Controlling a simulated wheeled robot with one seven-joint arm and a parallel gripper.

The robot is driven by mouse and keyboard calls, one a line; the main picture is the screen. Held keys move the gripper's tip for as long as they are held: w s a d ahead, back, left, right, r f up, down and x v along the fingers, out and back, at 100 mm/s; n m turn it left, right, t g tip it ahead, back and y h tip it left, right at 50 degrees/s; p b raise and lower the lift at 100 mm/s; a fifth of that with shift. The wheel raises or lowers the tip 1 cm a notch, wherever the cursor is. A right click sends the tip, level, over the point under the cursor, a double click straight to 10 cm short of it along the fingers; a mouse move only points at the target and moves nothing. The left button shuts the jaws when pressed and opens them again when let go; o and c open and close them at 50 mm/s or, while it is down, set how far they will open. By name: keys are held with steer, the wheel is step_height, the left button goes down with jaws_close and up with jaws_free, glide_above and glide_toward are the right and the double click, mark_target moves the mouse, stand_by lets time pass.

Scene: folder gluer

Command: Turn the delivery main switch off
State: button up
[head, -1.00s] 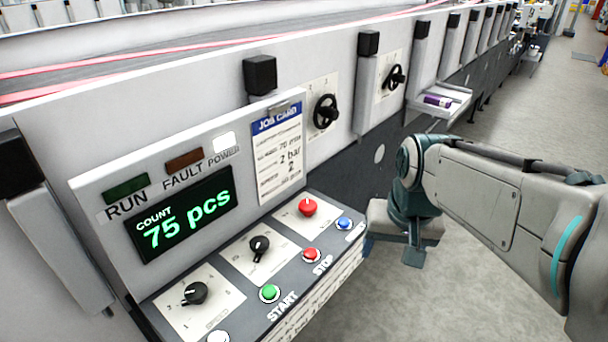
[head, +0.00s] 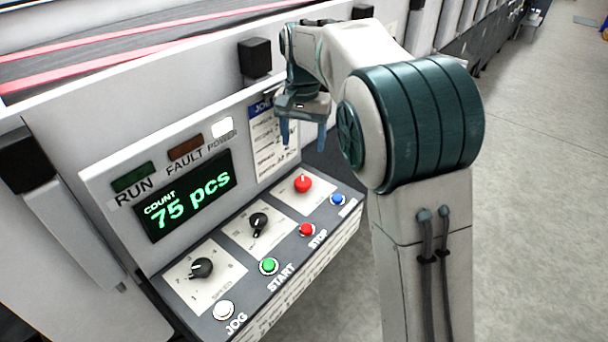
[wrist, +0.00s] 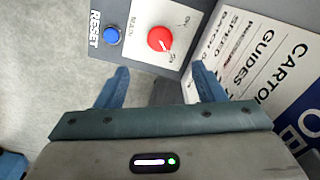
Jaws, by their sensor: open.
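The main switch is a round red knob with a white pointer mark, on a white plate on the control panel. It shows in the head view (head: 303,184) and in the wrist view (wrist: 160,39), where its plate reads MAIN. My gripper (head: 304,138) is above the back right part of the panel, over the red knob and in front of the job card, fingers pointing down. In the wrist view my gripper (wrist: 158,84) has its two blue fingers wide apart and nothing between them. The knob lies ahead of the fingertips, apart from them.
The blue reset button (wrist: 113,34) sits beside the main switch. The red stop (head: 307,230), green start (head: 269,266) and white jog (head: 223,310) buttons line the panel's front. Two black selectors (head: 258,224) (head: 201,267) are to the left. The display (head: 187,196) reads 75 pcs.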

mark_target(303, 181)
step_height(303, 181, down, 12)
steer(key=shift+r+p, duration=0.1)
steer(key=shift+p, duration=0.5)
steer(key=c, duration=1)
steer(key=shift+o, duration=0.2)
steer(key=shift+d, duration=0.1)
